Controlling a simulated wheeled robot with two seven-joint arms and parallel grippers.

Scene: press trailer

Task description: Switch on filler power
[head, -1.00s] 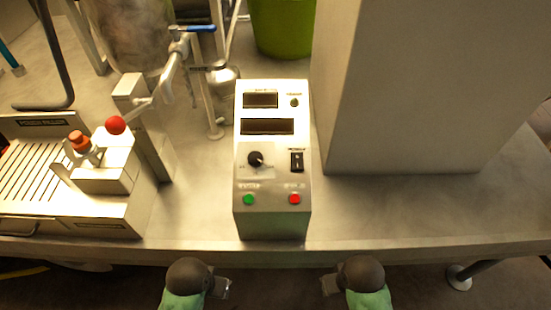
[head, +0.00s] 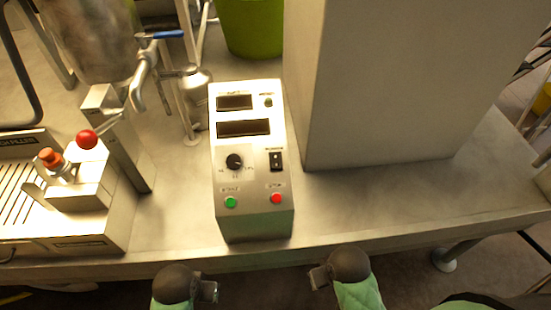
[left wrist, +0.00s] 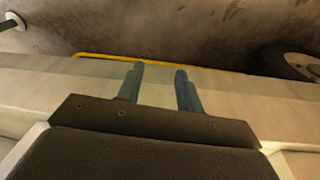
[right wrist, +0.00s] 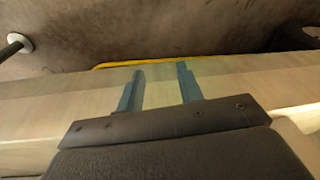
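The filler control box (head: 247,221) stands near the front edge of the bench. Its front panel has a black rocker switch (head: 276,160) at the right, a black knob (head: 234,161), a green button (head: 230,202), a red button (head: 276,198) and two dark displays (head: 243,127). The lettering is too small to read. My left gripper (head: 213,291) and right gripper (head: 314,278) are both in front of the bench edge, below the box and apart from it. In the wrist views, the left fingers (left wrist: 160,85) and right fingers (right wrist: 160,85) are parted with nothing between them.
A large pale column (head: 390,90) stands right of the box. At the left are a machine with a red ball knob (head: 87,140), an orange cap (head: 50,158) and a blue-handled valve (head: 160,35). The bench top (head: 420,195) is clear at the front right.

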